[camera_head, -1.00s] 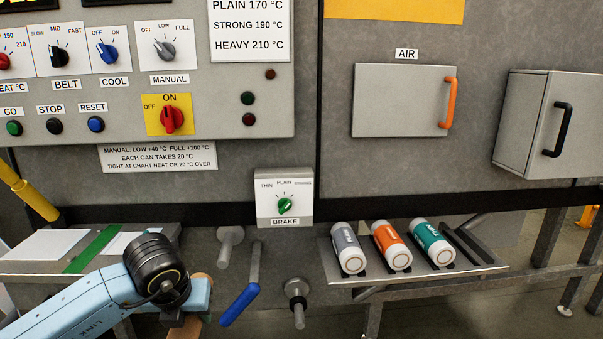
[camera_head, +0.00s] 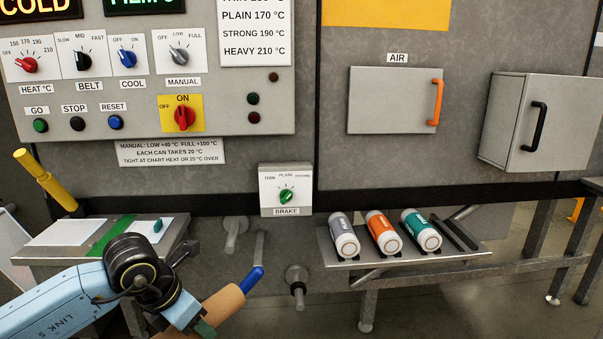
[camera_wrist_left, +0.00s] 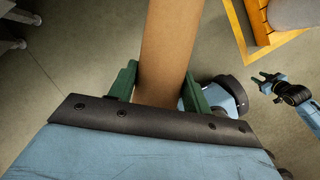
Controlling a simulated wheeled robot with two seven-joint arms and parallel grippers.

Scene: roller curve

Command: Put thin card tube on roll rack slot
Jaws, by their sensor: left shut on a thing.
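My left gripper (camera_head: 192,322) is shut on a brown card tube (camera_head: 222,306) at the lower left of the head view. In the left wrist view the tube (camera_wrist_left: 170,45) sits between the green fingers of the left gripper (camera_wrist_left: 166,88) and extends away from them. The roll rack (camera_head: 352,264) is a metal shelf right of centre, away from the tube. It bears grey, orange and teal rolls. Its rightmost slot (camera_head: 458,236), with black rails, is empty. My right gripper (camera_wrist_left: 267,83) shows small in the left wrist view, apparently open and empty.
A blue-handled lever (camera_head: 252,281) shows right behind the tube's far end. Two pegs (camera_head: 234,232) (camera_head: 298,285) stick out from the machine, left of the rack. The brake dial box (camera_head: 286,190) is above. Open floor lies in front of the rack.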

